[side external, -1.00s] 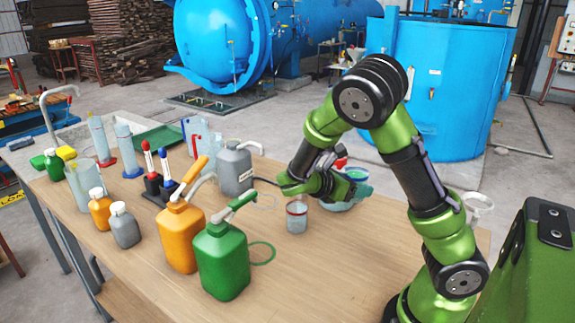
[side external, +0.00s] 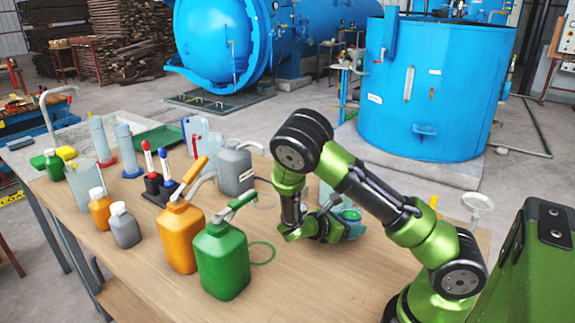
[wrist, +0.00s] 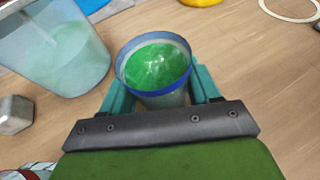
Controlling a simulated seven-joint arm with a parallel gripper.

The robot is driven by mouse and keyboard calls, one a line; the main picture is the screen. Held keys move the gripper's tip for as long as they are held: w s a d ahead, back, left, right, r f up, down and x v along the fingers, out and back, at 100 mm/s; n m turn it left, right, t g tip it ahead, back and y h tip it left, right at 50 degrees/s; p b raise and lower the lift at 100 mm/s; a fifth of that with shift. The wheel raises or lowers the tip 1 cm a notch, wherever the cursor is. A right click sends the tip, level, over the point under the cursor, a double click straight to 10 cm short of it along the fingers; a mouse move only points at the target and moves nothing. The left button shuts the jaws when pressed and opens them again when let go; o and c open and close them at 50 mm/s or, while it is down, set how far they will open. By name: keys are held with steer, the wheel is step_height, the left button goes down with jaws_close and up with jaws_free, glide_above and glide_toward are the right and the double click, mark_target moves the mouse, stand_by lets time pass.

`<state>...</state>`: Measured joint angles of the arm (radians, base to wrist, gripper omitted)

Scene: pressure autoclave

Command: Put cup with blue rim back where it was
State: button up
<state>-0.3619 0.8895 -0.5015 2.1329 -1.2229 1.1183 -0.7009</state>
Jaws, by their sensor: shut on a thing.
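In the wrist view, the cup with the blue rim (wrist: 155,93) sits between the two teal fingers of my gripper (wrist: 158,83). Green liquid shows inside it. My gripper is shut on the cup. In the side view, my gripper (side external: 344,226) is low over the right part of the table, and the cup (side external: 350,214) shows only partly beside it, with green at its top. I cannot tell whether the cup's bottom touches the table.
A large clear beaker (wrist: 55,45) with greenish contents stands close at the cup's left in the wrist view. A green bottle (side external: 222,262) and an orange bottle (side external: 178,238) stand left of my arm. Bare wood lies at the table's front right.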

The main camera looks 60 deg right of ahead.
steer(key=o, duration=1.2)
steer(key=shift+f, duration=0.1)
steer(key=v, duration=0.5)
steer(key=shift+w+a, duration=0.1)
step_height(320, 180, up, 7)
steer(key=s+a+r+m+t+y, duration=0.2)
steer(key=a+r+m+t+y, duration=0.4)
steer(key=a+r+m+y, duration=0.1)
steer(key=s+a+r+m+t+y, duration=0.2)
steer(key=a+r+m+t+y, duration=0.4)
steer(key=a+m, duration=0.4)
steer(key=shift+s+a+r+y, duration=0.2)
steer(key=shift+a+r+y, duration=0.65)
steer(key=shift+a, duration=0.2)
